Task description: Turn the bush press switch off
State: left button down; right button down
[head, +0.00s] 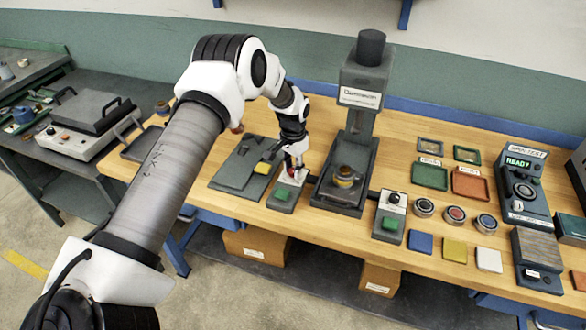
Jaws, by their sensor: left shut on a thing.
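A tall grey press (359,110) with a dark cylinder on top stands mid-bench, a yellowish round part (344,176) at its base. To its left is a small grey switch box (281,206) with a white upper plate and a green button (281,193). My left gripper (293,171) points down at this box's upper plate, shut on its switch, which the fingers mostly hide; a bit of red shows there. A similar switch box (388,226) to the right of the press shows a dark knob and green button. My right gripper is not in view.
A dark grey fixture (243,166) lies left of the switch box. Several round parts (455,214), coloured tiles (454,250), trays (430,176) and a device reading READY (524,188) fill the right. Clear wood remains along the front edge.

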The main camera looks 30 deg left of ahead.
aim_at(293, 170)
pick_arm(q)
jog(key=shift+s+f+n, duration=0.1)
jog(key=shift+f+n, duration=0.05)
jog(key=shift+n, duration=0.6)
jog(key=shift+s+f+n, duration=0.1)
jog(key=shift+n, duration=0.65)
jog(key=c, duration=0.8)
grip_release()
jog(key=shift+c, duration=0.2)
jog(key=shift+w, duration=0.15)
jog(key=shift+r, duration=0.1)
jog(key=shift+r, duration=0.15)
notch_tip(293, 170, up, 12)
jog(key=shift+f, duration=0.2)
